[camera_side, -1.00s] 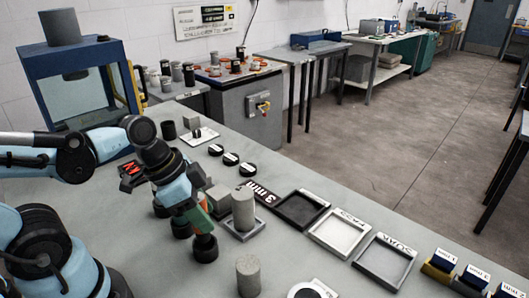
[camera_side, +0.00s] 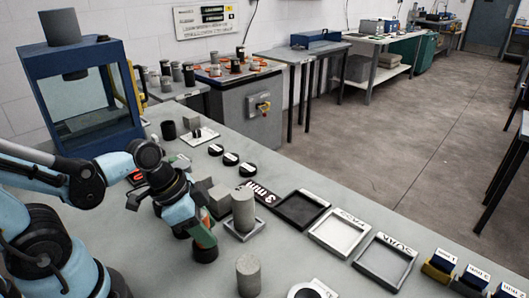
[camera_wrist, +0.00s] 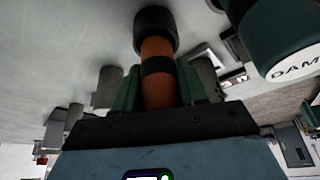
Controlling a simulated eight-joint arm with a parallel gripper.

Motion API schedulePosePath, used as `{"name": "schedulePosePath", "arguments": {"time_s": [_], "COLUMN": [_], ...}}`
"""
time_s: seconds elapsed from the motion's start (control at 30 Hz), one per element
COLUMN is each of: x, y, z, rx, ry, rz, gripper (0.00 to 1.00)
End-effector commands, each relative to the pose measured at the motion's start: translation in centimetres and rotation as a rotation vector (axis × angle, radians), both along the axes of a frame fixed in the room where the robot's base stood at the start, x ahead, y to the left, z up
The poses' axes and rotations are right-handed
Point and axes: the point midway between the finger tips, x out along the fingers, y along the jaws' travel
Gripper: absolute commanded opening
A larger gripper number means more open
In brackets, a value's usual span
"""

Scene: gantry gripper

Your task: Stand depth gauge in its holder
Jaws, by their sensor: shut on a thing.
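An orange shaft with a black band (camera_wrist: 158,75), which I take for the depth gauge, is between the green fingers of my gripper (camera_wrist: 155,88) in the wrist view. The fingers are shut on it. Its far end meets a wider black cylindrical piece (camera_wrist: 156,28); I cannot tell whether this is the gauge's own end or a holder cup. In the side view my gripper (camera_side: 204,232) points down and right, just above a short black cylinder (camera_side: 205,250) on the bench. The gauge is mostly hidden there, and its seating cannot be judged.
A grey cylinder (camera_side: 243,209) stands on a square base right of my gripper, and another (camera_side: 248,276) stands in front. Grey blocks (camera_side: 219,200) are close behind. Open trays (camera_side: 339,233) lie to the right. A dark green cylinder (camera_wrist: 285,38) is near in the wrist view.

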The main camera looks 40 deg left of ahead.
Motion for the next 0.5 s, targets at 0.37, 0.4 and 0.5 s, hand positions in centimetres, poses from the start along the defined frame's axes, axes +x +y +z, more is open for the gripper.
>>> {"name": "schedulePosePath", "arguments": {"time_s": [0.37,0.4,0.5], "x": [0.01,0.01,0.01], "y": [0.0,0.0,0.0], "z": [-0.28,-0.28,-0.28], "rx": [0.0,0.0,0.0], "ry": [0.0,0.0,0.0], "rz": [0.0,0.0,0.0], "gripper": [0.66,0.66,0.66]}}
